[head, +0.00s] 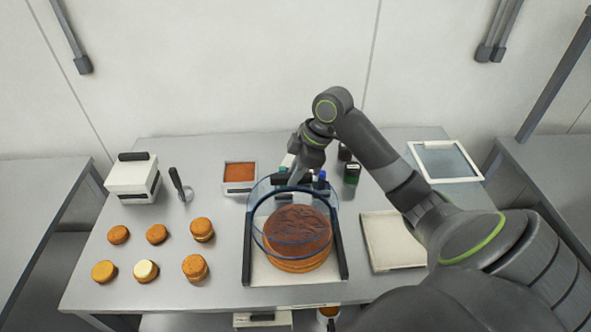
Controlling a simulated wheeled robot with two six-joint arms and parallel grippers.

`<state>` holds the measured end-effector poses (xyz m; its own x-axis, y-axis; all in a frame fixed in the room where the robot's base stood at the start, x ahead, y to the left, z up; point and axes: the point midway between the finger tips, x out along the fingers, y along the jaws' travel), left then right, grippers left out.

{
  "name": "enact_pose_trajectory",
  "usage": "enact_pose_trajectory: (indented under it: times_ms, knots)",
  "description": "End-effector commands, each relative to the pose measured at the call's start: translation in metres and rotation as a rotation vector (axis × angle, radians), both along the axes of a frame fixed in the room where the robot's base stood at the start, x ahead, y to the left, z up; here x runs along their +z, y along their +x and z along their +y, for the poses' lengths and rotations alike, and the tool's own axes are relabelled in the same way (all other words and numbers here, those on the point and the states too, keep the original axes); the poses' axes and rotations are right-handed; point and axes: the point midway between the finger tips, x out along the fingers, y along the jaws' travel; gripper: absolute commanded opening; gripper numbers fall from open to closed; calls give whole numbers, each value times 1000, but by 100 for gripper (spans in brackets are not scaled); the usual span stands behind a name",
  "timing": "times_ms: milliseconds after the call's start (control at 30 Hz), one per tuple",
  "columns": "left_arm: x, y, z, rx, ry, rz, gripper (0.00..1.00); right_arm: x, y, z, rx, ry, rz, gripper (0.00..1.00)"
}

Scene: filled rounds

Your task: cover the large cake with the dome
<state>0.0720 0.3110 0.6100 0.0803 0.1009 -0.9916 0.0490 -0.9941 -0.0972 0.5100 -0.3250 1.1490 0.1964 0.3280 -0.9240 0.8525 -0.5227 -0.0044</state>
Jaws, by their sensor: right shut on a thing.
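The large cake (297,264), round with a brown top and golden sides, sits on a white board with dark side rails (247,262) in the middle of the table. The clear, blue-edged dome (257,205) overlaps the cake's top and back in the head view. I cannot tell whether its rim is around the cake or still above it. My right gripper (295,184) is shut on the dome at its upper part, behind the cake's middle in the picture. The fingertips are partly hidden by the dome and dark parts. My left gripper is out of view.
Several small round cakes (157,234) lie at the left, near a white box (132,178) and a dark-handled tool (180,184). An orange-filled tray (240,174) and small bottles (351,173) stand behind. A pale tray (390,241) and a white frame (445,161) are at the right.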

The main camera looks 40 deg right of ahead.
Motion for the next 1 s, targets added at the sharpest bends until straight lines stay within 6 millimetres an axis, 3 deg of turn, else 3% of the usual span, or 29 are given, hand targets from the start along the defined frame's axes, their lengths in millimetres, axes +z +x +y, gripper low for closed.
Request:
enact_pose_trajectory:
  times_ms: [233, 567, 1000]
  knots:
    - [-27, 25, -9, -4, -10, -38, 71, -25, 0, 0, 0, 0, -1, 0]
    - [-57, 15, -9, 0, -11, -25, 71, -52, 0, 0, 1, -1, -1, 0]
    - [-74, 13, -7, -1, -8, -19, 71, -90, -1, 1, -1, 2, 2, 0]
